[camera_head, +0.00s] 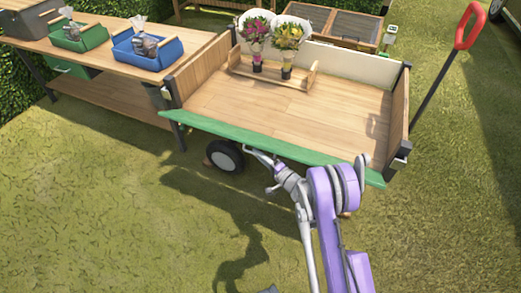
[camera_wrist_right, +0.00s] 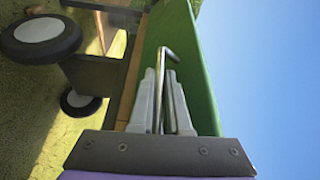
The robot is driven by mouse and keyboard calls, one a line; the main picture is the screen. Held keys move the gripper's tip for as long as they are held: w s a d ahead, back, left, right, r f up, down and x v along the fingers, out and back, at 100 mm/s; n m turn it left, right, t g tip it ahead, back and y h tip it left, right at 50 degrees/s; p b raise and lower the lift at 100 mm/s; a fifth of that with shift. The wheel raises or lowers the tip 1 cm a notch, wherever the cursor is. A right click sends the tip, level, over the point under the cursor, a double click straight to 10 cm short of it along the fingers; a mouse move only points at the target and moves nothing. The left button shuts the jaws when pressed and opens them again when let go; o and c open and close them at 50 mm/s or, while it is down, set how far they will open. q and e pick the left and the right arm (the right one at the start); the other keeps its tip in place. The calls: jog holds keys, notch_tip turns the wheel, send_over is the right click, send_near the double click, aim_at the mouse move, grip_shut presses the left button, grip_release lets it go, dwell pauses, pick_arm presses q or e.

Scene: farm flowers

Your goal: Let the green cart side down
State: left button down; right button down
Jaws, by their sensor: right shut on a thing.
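The cart (camera_head: 290,108) stands in the middle of the head view with its wooden floor bare at the front. Its green side (camera_head: 225,137) runs along the near edge and shows as a narrow strip, leaning outward from the corner posts; its exact angle is hard to tell. In the right wrist view the green side (camera_wrist_right: 205,85) rises beside the fingers. My right gripper (camera_head: 258,157) is at the outer face of the green side, left of its middle. It is shut on a bent metal handle (camera_wrist_right: 162,62), between its two grey fingers. My left gripper is out of view.
A wooden rack with flower bunches (camera_head: 275,72) stands at the back of the cart floor. A workbench (camera_head: 100,55) with green and blue trays stands left, close to the cart. A red pull handle (camera_head: 469,27) rises at right. The grass in front is open.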

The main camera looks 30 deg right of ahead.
notch_tip(320, 180, down, 7)
jog(key=n+t+y, duration=0.1)
jog(key=n, duration=0.3)
jog(key=shift+w+d+n, duration=0.15)
jog(key=shift+d+n, duration=0.1)
jog(key=shift+n, duration=0.05)
dwell(0.3)
jog(key=c, duration=0.9)
grip_release()
jog(key=shift+a, duration=0.1)
